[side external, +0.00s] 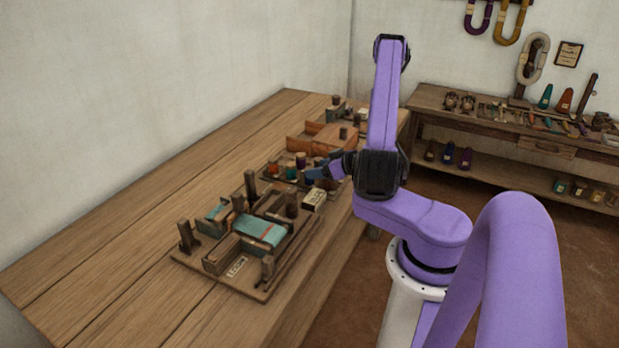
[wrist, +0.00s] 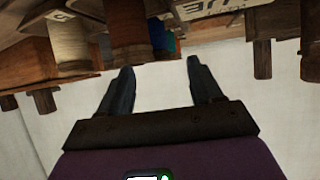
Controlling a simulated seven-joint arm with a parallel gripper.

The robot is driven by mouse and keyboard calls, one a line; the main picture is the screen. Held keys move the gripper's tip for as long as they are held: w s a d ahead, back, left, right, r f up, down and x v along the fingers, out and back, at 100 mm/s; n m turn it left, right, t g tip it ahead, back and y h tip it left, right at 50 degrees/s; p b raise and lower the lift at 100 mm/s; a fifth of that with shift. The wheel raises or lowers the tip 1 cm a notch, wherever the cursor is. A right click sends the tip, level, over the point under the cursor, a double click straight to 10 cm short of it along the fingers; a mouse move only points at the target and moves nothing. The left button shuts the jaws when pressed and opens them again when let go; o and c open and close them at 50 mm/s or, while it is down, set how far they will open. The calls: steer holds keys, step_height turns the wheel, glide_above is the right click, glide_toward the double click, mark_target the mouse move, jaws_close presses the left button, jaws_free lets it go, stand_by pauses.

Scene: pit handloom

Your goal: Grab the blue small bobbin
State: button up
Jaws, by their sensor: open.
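In the wrist view a blue bobbin (wrist: 158,36) shows partly, just beyond the gap between my fingertips and beside a larger brown cylinder (wrist: 127,35) that hides part of its surroundings. My gripper (wrist: 158,68) is open, with nothing between its two dark fingers. In the side view my gripper (side external: 318,173) is low over the right edge of the table, beside a tray of small bobbins. A teal-blue bobbin (side external: 291,173) stands there; I cannot tell if it is the same one. My fingers may hide others.
Orange-topped bobbins (side external: 300,159) stand in the tray. A small pale labelled box (side external: 314,199) is close in front of my gripper. The loom frame with teal cloth (side external: 261,231) is nearer. The left of the wooden table (side external: 130,215) is clear.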

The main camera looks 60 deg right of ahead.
steer(key=shift+x, duration=1.85)
steer(key=shift+s+d, duration=0.1)
steer(key=shift+d, duration=0.05)
steer(key=c, duration=1.1)
steer(key=shift+r, duration=0.2)
